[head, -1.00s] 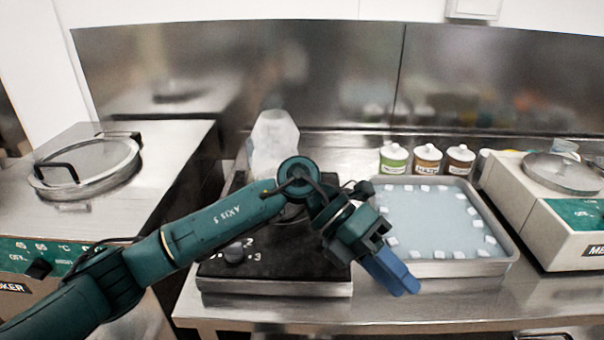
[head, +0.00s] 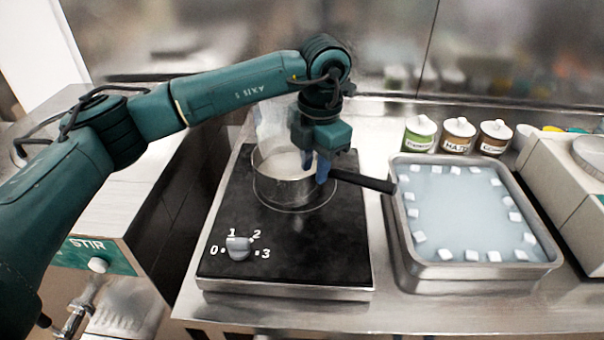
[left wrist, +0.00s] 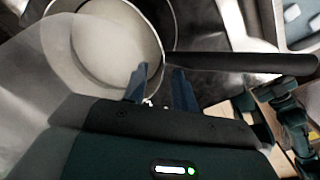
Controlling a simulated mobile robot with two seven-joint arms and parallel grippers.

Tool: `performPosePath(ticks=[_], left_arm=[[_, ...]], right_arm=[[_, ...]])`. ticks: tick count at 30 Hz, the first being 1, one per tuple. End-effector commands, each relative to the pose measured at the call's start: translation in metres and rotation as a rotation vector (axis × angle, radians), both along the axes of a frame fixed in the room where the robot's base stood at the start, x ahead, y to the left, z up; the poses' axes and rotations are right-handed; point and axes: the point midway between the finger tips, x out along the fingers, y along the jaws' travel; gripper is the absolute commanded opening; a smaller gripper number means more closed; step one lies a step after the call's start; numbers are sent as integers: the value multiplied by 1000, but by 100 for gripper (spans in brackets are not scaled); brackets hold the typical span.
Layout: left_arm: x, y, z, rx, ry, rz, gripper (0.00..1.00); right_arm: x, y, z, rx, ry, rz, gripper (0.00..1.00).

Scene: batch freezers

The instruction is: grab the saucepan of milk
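The steel saucepan (head: 285,192) with pale milk inside stands on the black hot plate (head: 310,240). Its dark handle (head: 368,182) points right, reaching toward the tray. My left gripper (head: 322,178) points down at the pan's right side, where the handle begins. In the left wrist view, the two blue fingers (left wrist: 160,84) are apart with nothing between them, close to the pan rim (left wrist: 172,25) and the handle (left wrist: 240,62). I cannot tell whether they touch it. My right gripper is not seen.
A translucent container (head: 272,118) stands behind the saucepan, close to my left arm. A steel tray (head: 400,250) of bluish water with several white cubes is right of the hot plate. Lidded jars (head: 458,136) stand behind it. A white machine (head: 575,205) is at far right.

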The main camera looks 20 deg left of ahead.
Motion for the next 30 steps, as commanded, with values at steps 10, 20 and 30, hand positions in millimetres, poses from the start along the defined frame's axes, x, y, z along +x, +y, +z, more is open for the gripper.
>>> performPosePath(ticks=[10,20,30], left_arm=[[1,2,-40,-2,3,1,28],[2,2,-58,-1,0,-1,28],[2,2,-57,-2,-1,-1,7]], right_arm=[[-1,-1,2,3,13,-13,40],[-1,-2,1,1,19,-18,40],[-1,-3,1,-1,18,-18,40]])
